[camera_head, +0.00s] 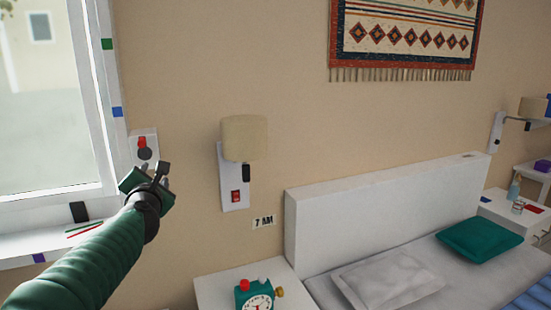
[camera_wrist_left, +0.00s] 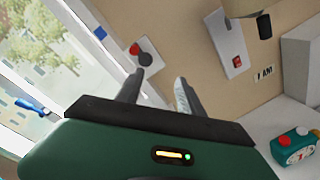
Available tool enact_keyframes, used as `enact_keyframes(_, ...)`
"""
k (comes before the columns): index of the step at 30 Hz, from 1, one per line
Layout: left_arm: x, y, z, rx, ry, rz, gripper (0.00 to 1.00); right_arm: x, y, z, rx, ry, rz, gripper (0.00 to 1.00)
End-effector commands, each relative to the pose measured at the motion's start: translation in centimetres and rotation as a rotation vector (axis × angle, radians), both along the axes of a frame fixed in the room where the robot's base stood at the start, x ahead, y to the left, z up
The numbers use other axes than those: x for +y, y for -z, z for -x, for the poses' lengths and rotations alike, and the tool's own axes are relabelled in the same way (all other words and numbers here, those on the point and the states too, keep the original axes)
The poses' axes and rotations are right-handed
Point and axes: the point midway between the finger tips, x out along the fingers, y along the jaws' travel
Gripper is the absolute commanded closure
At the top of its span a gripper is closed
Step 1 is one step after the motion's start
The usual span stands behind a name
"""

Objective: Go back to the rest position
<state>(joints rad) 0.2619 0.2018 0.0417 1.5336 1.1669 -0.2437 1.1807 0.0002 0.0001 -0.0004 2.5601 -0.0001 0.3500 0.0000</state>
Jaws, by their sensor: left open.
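My left arm reaches in from the lower left in the head view, green with a dark gripper. My left gripper (camera_head: 164,175) is raised in front of the wall, just below a white wall plate (camera_head: 151,133) with a red button and a dark knob. In the left wrist view the two fingers of the gripper (camera_wrist_left: 156,92) are apart with nothing between them. The plate's red and dark parts (camera_wrist_left: 140,54) show beyond the fingers there. I cannot tell the exact gap between fingertips and plate. My right gripper is in neither view.
The window (camera_head: 52,100) and its sill are at the left. A wall lamp (camera_head: 244,138) with a red switch is right of the gripper. A teal alarm clock (camera_head: 255,295) stands on the nightstand (camera_head: 212,288). The bed's white headboard (camera_head: 380,212) is at the right.

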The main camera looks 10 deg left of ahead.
Motion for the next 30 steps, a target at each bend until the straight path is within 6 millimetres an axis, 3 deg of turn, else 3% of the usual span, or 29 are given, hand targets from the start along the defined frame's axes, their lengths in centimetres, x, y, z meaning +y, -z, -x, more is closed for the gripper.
enact_keyframes(4, -6.8, 10.4, 1.1, 0.371, 0.263, -0.398, 0.55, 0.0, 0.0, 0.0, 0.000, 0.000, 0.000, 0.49)
enact_keyframes(7, -11.2, 18.0, 4.0, 0.603, 0.493, -0.687, 0.55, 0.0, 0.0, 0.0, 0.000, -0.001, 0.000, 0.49)
enact_keyframes(12, -16.6, 29.5, 12.2, 0.896, 0.925, -1.127, 0.55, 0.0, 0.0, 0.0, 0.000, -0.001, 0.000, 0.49)
enact_keyframes(15, -18.3, 34.3, 17.4, 0.996, 1.160, -1.326, 0.55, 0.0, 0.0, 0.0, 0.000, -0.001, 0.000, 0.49)
enact_keyframes(21, -19.5, 40.5, 27.0, 1.088, 1.577, -1.626, 0.55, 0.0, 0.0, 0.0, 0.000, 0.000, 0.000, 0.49)
enact_keyframes(25, -19.4, 43.3, 33.0, 1.096, 1.844, -1.785, 0.55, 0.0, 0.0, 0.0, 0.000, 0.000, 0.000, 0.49)
enact_keyframes(27, -19.4, 39.2, 32.8, 1.094, 1.844, -1.793, 0.55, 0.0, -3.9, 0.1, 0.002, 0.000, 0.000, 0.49)
enact_keyframes(30, -19.4, 36.0, 32.7, 1.094, 1.840, -1.789, 0.55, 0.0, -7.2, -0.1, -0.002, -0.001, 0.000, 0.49)
